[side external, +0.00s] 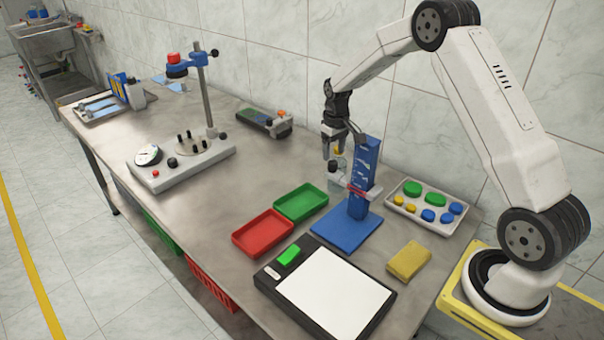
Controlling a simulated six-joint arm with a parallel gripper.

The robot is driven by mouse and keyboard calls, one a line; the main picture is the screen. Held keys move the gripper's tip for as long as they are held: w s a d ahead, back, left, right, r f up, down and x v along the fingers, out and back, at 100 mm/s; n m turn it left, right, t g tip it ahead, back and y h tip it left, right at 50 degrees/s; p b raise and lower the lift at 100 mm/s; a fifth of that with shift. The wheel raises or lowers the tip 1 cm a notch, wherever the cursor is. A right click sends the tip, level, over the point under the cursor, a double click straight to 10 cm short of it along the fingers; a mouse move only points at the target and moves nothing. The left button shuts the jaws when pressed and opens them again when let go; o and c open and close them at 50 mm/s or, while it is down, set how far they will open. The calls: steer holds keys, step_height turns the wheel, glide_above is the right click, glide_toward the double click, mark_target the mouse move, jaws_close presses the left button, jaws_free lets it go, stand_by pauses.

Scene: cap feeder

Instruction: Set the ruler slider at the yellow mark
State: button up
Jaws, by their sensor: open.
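A blue upright (369,160) with pale markings stands on a blue base plate (346,229) at the right of the bench; I take it to be the ruler. A red crosspiece (358,190), which looks like its slider, sits partway down, with a pale and dark part (335,180) to its left. My gripper (338,150) points down, open, just left of the upright's upper part and above the crosspiece. A small yellow patch (338,151) shows near the fingertips; I cannot tell whether it is the yellow mark. Contact between fingers and slider cannot be made out.
A red tray (262,234) and a green tray (301,203) lie left of the base. A tray of coloured caps (447,228) and a yellow block (408,261) lie right. A black-framed white panel (333,292) is in front. A dial stand (182,172) stands farther left.

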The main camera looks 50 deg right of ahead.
steer(key=shift+a+r, duration=0.1)
steer(key=shift+r, duration=1.75)
steer(key=shift+a, duration=0.1)
steer(key=shift+s+a+r, duration=0.2)
steer(key=shift+s+a, duration=0.1)
steer(key=shift+a, duration=0.2)
steer(key=s+a+r+n+t, duration=0.1)
steer(key=s+a+t, duration=0.1)
steer(key=s+a, duration=1.5)
steer(key=s, duration=0.3)
steer(key=shift+r+n+t, duration=0.15)
steer(key=shift+n+t, duration=0.15)
